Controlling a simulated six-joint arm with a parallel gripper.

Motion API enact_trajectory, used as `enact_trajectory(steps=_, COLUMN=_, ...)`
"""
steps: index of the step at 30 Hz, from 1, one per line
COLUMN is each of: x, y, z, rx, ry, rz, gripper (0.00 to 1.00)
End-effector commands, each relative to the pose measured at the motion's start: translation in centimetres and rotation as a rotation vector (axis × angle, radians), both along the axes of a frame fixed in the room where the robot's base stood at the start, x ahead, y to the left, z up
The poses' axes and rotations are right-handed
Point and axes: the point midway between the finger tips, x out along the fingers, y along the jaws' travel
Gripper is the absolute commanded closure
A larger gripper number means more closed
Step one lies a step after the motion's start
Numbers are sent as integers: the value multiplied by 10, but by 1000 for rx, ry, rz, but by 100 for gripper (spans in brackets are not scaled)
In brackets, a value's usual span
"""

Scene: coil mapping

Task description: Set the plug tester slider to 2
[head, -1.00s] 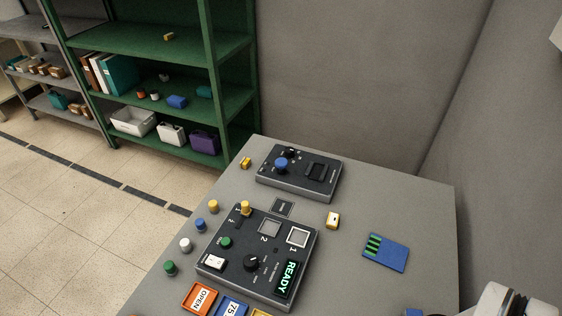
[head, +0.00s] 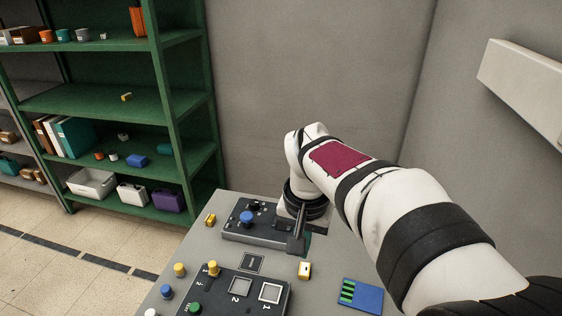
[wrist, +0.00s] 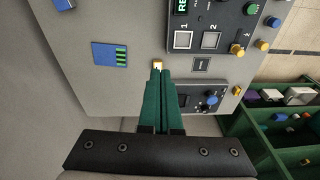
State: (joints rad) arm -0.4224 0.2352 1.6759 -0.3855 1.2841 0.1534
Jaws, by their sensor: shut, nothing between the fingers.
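The dark front panel (head: 243,290) carries two square pads marked 1 and 2, a green knob (head: 194,308) and a yellow knob (head: 213,268) by small printed marks. The yellow knob looks like the slider handle and also shows in the wrist view (wrist: 237,49); its exact setting is too small to read. Its lower part is cut off in the head view. My gripper (head: 297,245) is shut and empty, beside the rear device, right of and behind the yellow knob. In the wrist view its green fingers (wrist: 160,73) are together, pointing toward a small yellow-and-white block (wrist: 157,64).
The rear dark device (head: 240,237) has a blue knob (head: 247,217); my arm partly covers it. A blue card (head: 361,295) with green strips lies at right on the grey table (head: 325,272). Loose yellow (head: 179,269) and blue (head: 166,291) caps stand left of the panel.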

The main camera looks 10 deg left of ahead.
Motion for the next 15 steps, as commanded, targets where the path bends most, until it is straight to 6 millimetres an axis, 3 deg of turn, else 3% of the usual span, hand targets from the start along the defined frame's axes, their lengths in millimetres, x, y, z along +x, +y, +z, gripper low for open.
enact_trajectory(steps=1, x=24, y=37, z=-12, rx=-12, ry=-24, rz=59, gripper=100)
enact_trajectory(steps=3, x=51, y=88, z=-28, rx=-23, ry=-70, rz=134, gripper=100)
enact_trajectory(steps=7, x=74, y=170, z=-61, rx=-30, ry=-141, rz=243, gripper=100)
enact_trajectory(steps=10, x=77, y=211, z=-81, rx=-30, ry=-179, rz=297, gripper=100)
enact_trajectory(steps=12, x=77, y=228, z=-89, rx=-29, ry=-194, rz=318, gripper=100)
enact_trajectory(steps=15, x=77, y=238, z=-94, rx=-28, ry=-206, rz=332, gripper=100)
